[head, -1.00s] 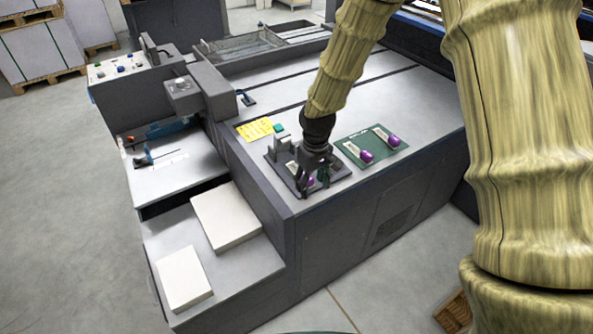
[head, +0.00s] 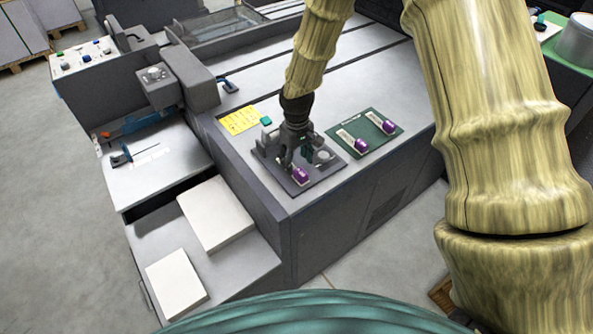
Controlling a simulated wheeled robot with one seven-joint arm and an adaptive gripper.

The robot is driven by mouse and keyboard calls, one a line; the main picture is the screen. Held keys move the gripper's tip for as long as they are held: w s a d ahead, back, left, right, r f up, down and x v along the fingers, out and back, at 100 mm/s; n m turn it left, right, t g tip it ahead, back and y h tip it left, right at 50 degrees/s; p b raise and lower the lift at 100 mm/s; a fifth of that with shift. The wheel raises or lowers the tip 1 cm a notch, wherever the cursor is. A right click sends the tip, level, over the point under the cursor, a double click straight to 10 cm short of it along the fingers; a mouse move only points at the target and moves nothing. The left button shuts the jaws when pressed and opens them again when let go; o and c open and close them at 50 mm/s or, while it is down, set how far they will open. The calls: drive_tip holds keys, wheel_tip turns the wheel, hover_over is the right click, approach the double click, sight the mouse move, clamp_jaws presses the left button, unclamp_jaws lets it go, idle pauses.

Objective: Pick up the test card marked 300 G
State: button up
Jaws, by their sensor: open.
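My gripper (head: 303,162) is open and points down over a dark grey plate (head: 325,182) on the machine top. A small card with a purple block (head: 300,175) lies on that plate, right by the fingertips; the gripper hides part of it. Two similar pale cards with purple ends, one on the left (head: 349,138) and one on the right (head: 376,119), lie on a green mat (head: 377,142) to the right of the plate. The cards' markings are too small to read, so I cannot tell which is 300 G.
A yellow note (head: 240,119) and a small teal block (head: 266,120) lie behind the plate. Two white paper stacks, one nearer (head: 176,284) and one farther (head: 216,213), sit on the lower shelf at left. The machine top behind the mat is mostly clear.

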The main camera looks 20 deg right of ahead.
sight(300, 171)
drive_tip(key=shift+f, duration=0.3)
drive_tip(key=shift+s+d+f, duration=0.15)
drive_tip(key=shift+s+f, duration=0.05)
drive_tip(key=shift+f, duration=0.1)
drive_tip(key=shift+d+f+p, duration=0.2)
drive_tip(key=shift+f+p, duration=0.8)
drive_tip(key=shift+f, duration=0.15)
drive_tip(key=shift+f+p, duration=0.35)
drive_tip(key=shift+f, duration=0.95)
drive_tip(key=c, duration=1.2)
drive_tip(key=shift+r, duration=0.1)
